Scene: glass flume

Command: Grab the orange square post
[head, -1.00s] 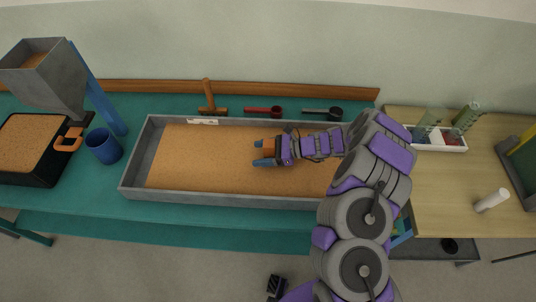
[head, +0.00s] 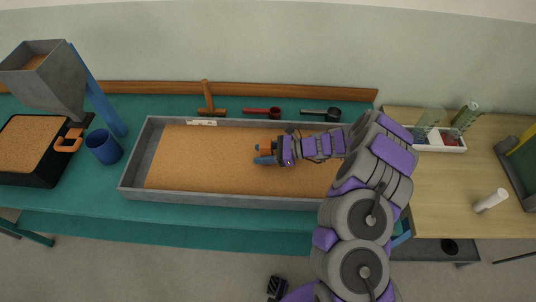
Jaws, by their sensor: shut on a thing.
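The orange square post (head: 265,149) is a small orange block over the sand in the grey tray. My gripper (head: 263,153) reaches in from the right, with its blue fingers closed on the post. The fingers and the purple wrist hide part of the post. I cannot tell whether its lower end touches the sand.
The grey-walled tray (head: 220,200) of sand lies on the teal bench. A blue cup (head: 103,146) and a black sand box (head: 38,150) stand to its left. A wooden tool (head: 208,103), a red scoop (head: 262,111) and a dark scoop (head: 322,113) lie behind it. The tray's left half is clear.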

